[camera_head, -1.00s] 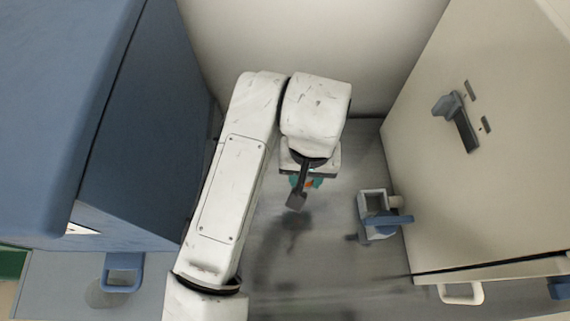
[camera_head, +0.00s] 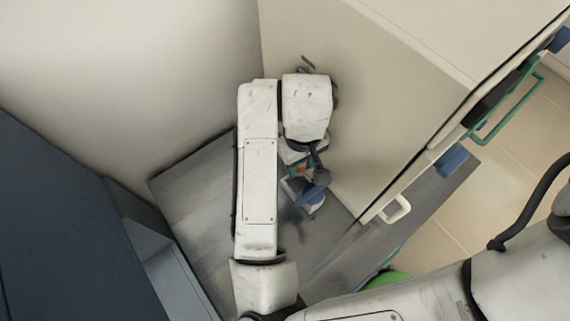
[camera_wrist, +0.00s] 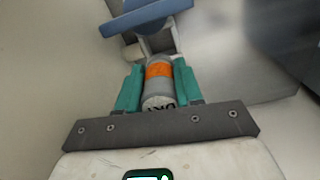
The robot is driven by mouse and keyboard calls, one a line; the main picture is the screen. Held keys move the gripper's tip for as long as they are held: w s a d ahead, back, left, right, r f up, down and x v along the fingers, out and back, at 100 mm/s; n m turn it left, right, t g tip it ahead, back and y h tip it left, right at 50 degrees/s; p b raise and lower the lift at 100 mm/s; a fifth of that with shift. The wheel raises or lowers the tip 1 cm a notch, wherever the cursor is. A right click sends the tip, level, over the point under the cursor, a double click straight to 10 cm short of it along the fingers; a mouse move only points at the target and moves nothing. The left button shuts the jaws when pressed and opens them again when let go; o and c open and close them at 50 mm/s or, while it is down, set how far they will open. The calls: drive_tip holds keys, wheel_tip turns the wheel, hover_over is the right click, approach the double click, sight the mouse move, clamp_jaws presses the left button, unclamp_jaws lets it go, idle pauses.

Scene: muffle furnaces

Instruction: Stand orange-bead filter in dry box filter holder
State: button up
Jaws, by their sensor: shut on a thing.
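The filter (camera_wrist: 158,92) is a grey cylinder with an orange band and dark lettering on its near end. My gripper (camera_wrist: 157,68) is shut on it, with one green finger on each side. The holder, with a blue bar (camera_wrist: 150,14) and a pale square frame (camera_wrist: 156,43), lies just beyond the filter's far end in the wrist view. Whether they touch I cannot tell. In the head view, my gripper (camera_head: 303,168) shows a bit of orange and overlaps the holder's blue part (camera_head: 314,190). My wrist hides much of the filter there.
A large cream cabinet (camera_head: 400,90) stands close on the right, with a pale handle (camera_head: 396,210) near its lower edge. A dark blue cabinet (camera_head: 60,220) stands at the left. Bare grey bench (camera_head: 200,190) lies left of my arm. A green handle (camera_head: 505,110) sticks out at upper right.

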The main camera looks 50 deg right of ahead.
drive_tip(key=b, duration=0.7)
hover_over(298, 187)
drive_tip(key=shift+w+f, duration=0.15)
drive_tip(key=shift+f, duration=3.9)
drive_tip(key=shift+s+f+b, duration=0.2)
drive_tip(key=shift+f+b, duration=0.3)
drive_tip(key=shift+f, duration=0.25)
drive_tip(key=o, duration=0.9)
drive_tip(key=shift+f, duration=0.1)
drive_tip(key=shift+o, duration=0.6)
drive_tip(key=shift+r, duration=0.4)
drive_tip(key=shift+o, duration=0.5)
drive_tip(key=r+p, duration=0.2)
drive_tip(key=r, duration=1)
drive_tip(key=shift+a+r+p, duration=0.2)
drive_tip(key=shift+p, duration=0.15)
